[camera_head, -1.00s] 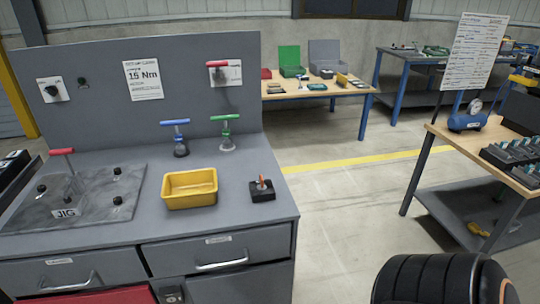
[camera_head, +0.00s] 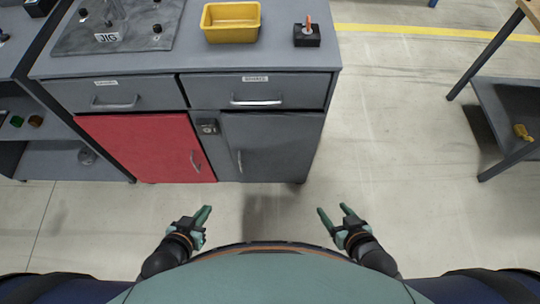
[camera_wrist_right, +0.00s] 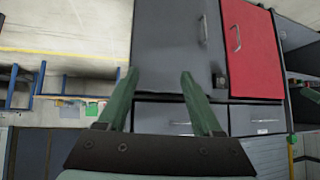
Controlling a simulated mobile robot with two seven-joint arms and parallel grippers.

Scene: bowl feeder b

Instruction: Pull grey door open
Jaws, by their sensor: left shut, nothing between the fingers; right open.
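The grey door (camera_head: 270,147) is in the lower right of the workbench in the head view, below the right drawer. It looks closed. Its silver upright handle (camera_head: 239,161) is near its left edge. The door also shows in the right wrist view (camera_wrist_right: 168,45), with its handle (camera_wrist_right: 203,30). My left gripper (camera_head: 207,214) is shut and empty, in front of the bench and below the red door. My right gripper (camera_head: 333,214) is open and empty, to the right of the grey door and apart from it.
A red door (camera_head: 150,147) with its own handle is left of the grey one, with a small dark lock box (camera_head: 208,127) between them. Two drawers (camera_head: 262,92) are above. A yellow bin (camera_head: 231,22) stands on the benchtop. The floor (camera_head: 400,150) to the right is clear.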

